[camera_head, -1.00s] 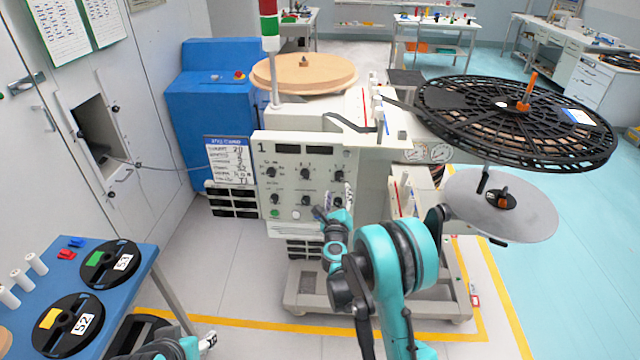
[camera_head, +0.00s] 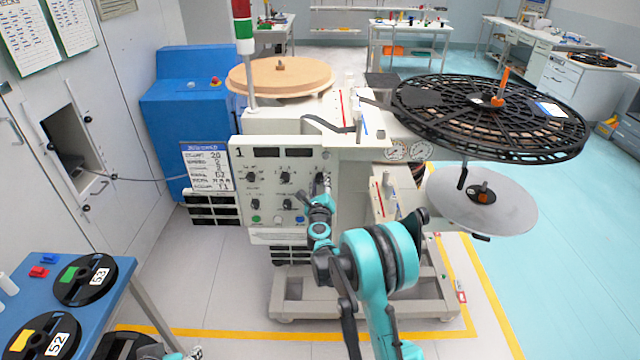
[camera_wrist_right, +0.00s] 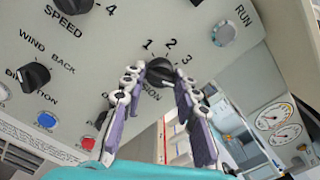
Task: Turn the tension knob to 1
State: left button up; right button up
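The black tension knob (camera_wrist_right: 159,72) sits on the pale control panel (camera_wrist_right: 75,75), with 1, 2 and 3 printed around it in the right wrist view. Its pointer direction cannot be made out. My right gripper (camera_wrist_right: 160,80) has its fingers on either side of the knob, apart; whether they touch it is unclear. In the head view the right gripper (camera_head: 321,188) is at the right side of the control panel (camera_head: 270,185) and hides most of this knob. My left gripper (camera_head: 195,352) shows only partly at the bottom edge.
A speed knob (camera_wrist_right: 75,5), a wind direction knob (camera_wrist_right: 36,76), a blue button (camera_wrist_right: 46,120), a red button (camera_wrist_right: 88,143) and a run button (camera_wrist_right: 223,33) are nearby. A large black reel (camera_head: 425,120) overhangs at right. A blue table (camera_head: 120,268) stands at left.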

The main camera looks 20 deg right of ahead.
jog(key=shift+n, duration=0.3)
jog(key=shift+c, duration=0.4)
jog(key=n, duration=0.5)
jog(key=shift+b, duration=0.4)
jog(key=n, duration=0.7)
jog(key=shift+n+b, duration=0.3)
jog(key=shift+b, duration=0.05)
jog(key=n, duration=0.3)
jog(key=shift+n, duration=0.4)
jog(key=n, duration=0.3)
jog(key=shift+n, duration=0.3)
jog(key=n, duration=0.6)
jog(key=shift+r+b, duration=0.1)
jog(key=shift+b, duration=0.2)
jog(key=shift+n, duration=0.3)
